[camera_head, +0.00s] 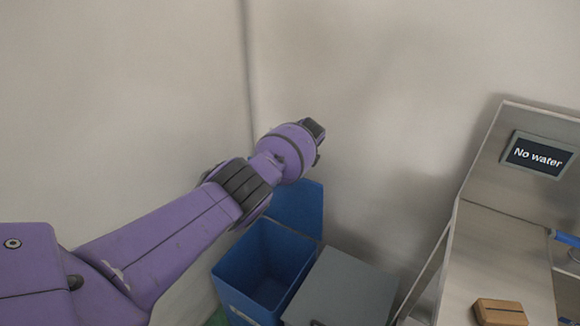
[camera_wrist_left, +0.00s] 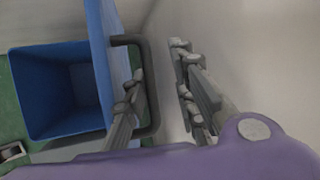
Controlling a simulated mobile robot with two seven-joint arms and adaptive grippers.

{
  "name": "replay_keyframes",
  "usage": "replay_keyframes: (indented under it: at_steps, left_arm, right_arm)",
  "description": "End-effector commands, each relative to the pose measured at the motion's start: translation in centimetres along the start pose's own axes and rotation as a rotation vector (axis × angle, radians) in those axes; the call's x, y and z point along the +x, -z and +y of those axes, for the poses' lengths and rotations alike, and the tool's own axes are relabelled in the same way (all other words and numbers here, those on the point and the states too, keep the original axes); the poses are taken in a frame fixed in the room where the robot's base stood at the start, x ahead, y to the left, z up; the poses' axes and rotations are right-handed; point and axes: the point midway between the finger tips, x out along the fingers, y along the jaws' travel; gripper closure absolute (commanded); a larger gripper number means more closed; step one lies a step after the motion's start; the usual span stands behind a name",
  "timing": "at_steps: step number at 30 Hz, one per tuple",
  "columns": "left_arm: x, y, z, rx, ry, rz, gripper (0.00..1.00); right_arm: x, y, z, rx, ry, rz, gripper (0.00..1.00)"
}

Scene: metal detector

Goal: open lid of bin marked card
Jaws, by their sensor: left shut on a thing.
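The blue bin (camera_head: 235,275) stands open below my left arm, and its inside looks empty. Its blue lid (camera_head: 300,205) stands raised at the back, near the wall. In the left wrist view, the bin (camera_wrist_left: 35,90) is at the left and the lid (camera_wrist_left: 102,50) is seen nearly edge-on. A dark loop handle (camera_wrist_left: 154,95) sticks out from the lid. My left gripper (camera_wrist_left: 159,62) is shut on the handle, with one finger inside the loop and one outside. In the head view its fingers are mostly hidden behind my wrist. No readable marking shows on the bin.
A grey-lidded bin (camera_head: 342,285), shut, stands right beside the blue one. A metal counter (camera_head: 500,235) stands at the right, with a "No water" sign (camera_head: 539,155) and a brown block (camera_head: 499,312). Walls are close behind and to the left.

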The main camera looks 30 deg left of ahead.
Motion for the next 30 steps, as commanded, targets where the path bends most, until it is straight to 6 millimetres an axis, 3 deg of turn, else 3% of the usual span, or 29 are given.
replay_keyframes:
  at_steps: [1, 6, 22, 30]
  left_arm:
    - [-1.6, 0.7, -1.7, -0.003, 0.035, 0.016, 0.83]
    - [-3.3, 0.7, -2.9, -0.003, 0.046, 0.018, 0.83]
    - [-7.3, 0.2, -4.6, -0.006, 0.052, 0.014, 0.83]
    - [-7.5, 0.2, -4.6, -0.004, 0.047, 0.011, 0.83]
  right_arm:
    - [-0.2, 0.6, 0.0, 0.000, 0.000, 0.008, 0.60]
    - [-0.5, 1.6, 0.1, 0.000, 0.000, 0.021, 0.60]
    - [-1.5, 4.4, 0.2, 0.000, -0.003, 0.057, 0.60]
    - [-1.6, 4.6, 0.1, 0.004, -0.002, 0.059, 0.60]
